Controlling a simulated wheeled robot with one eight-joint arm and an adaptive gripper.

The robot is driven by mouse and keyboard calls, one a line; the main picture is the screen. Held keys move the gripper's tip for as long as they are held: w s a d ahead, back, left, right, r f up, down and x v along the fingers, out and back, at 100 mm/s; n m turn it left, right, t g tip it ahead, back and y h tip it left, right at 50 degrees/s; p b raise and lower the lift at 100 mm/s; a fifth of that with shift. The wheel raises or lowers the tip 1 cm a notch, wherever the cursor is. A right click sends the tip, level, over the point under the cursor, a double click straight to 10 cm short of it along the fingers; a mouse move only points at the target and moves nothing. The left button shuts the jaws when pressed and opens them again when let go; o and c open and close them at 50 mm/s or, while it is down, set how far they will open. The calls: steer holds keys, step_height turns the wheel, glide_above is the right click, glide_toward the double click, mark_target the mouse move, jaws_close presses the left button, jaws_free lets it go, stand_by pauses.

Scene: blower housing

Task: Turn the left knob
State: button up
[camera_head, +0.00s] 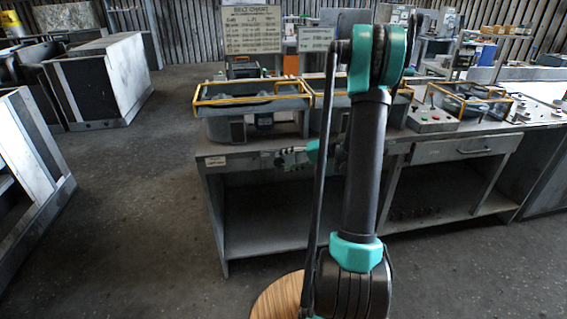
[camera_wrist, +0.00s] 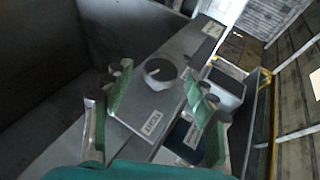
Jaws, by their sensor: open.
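A round dark knob (camera_wrist: 160,72) with a pale pointer line shows in the wrist view on a grey panel (camera_wrist: 135,104). My gripper (camera_wrist: 157,82) is open, with its green-padded fingers on either side of the knob in the picture. The fingers look apart from the knob, and nothing is held. A small printed label (camera_wrist: 152,122) sits on the panel below the knob. In the head view my gripper is at the bench's front edge, partly behind my arm. I cannot tell the knob apart there.
The metal workbench (camera_head: 225,163) carries yellow-framed housings (camera_head: 250,105) and a control box (camera_head: 433,118) with buttons. Grey cabinets (camera_head: 95,80) stand at left. The floor (camera_head: 130,200) left of the bench is clear. A wooden round top (camera_head: 275,298) shows at the bottom.

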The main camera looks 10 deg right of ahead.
steer(key=v, duration=1)
steer(key=shift+d, duration=0.2)
steer(key=shift+s+r, duration=0.15)
steer(key=s+a+f+n+g+h, duration=0.15)
steer(key=s+a+h, duration=0.3)
steer(key=s, duration=0.45)
steer(key=s+a+f+g+h, duration=0.1)
steer(key=s+a+f+h, duration=0.3)
steer(key=s, duration=0.5)
steer(key=s+d+n+t+h, duration=0.1)
steer(key=s+h, duration=0.2)
steer(key=s, duration=0.4)
steer(key=shift+s+f, duration=0.35)
steer(key=shift+f, duration=0.05)
glide_toward(279, 161)
steer(key=shift+t, duration=0.35)
steer(key=x, duration=0.9)
steer(key=shift+d+f, duration=0.15)
steer(key=shift+f, duration=0.15)
